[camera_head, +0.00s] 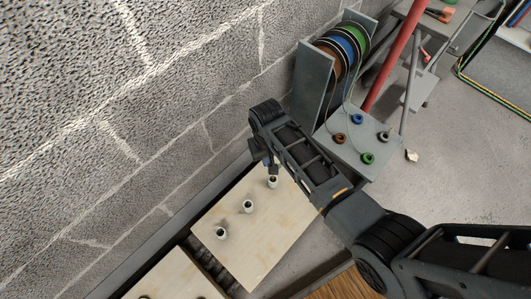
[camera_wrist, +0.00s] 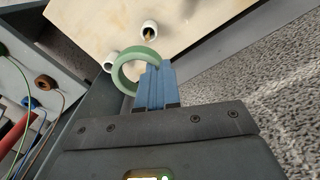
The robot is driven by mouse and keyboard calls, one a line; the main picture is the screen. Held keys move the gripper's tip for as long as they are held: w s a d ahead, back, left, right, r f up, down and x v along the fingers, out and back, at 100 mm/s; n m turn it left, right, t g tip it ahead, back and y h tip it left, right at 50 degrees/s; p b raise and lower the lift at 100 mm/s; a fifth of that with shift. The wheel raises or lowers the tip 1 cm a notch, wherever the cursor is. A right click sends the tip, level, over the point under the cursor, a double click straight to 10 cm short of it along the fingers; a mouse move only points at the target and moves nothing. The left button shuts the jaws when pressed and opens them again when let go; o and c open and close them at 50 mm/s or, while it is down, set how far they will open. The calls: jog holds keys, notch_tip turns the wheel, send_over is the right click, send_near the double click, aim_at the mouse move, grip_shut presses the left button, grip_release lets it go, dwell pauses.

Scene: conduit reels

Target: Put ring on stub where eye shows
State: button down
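A pale green ring (camera_wrist: 122,76) is at the tips of my blue gripper fingers (camera_wrist: 155,84) in the wrist view. The fingers look shut on the ring's right edge, and the rest sticks out to the left. Beyond it, a white stub (camera_wrist: 149,27) with a small brass-coloured piece in its mouth stands on a pale board (camera_wrist: 205,18). Another white stub (camera_wrist: 109,61) is beside the ring, partly covered by it. In the head view, the board (camera_head: 258,250) bears stubs at far (camera_head: 273,182), middle (camera_head: 247,206) and near (camera_head: 221,232) places.
A reel stand (camera_head: 313,85) with brown, blue and green reels is behind my arm. Its grey plate (camera_head: 350,155) carries small coloured rings or grommets with wires. A red pole (camera_head: 392,60) rises beside it. A block wall (camera_head: 130,130) runs along the left, close to the board.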

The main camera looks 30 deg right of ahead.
notch_tip(320, 180, down, 6)
jog(key=b, duration=0.6)
jog(key=shift+r+p, duration=0.1)
jog(key=shift+p, duration=0.75)
dwell(1.5)
jog(key=shift+s+f+b, duration=0.1)
jog(key=shift+f+b, duration=3.2)
jog(key=shift+f, duration=1.4)
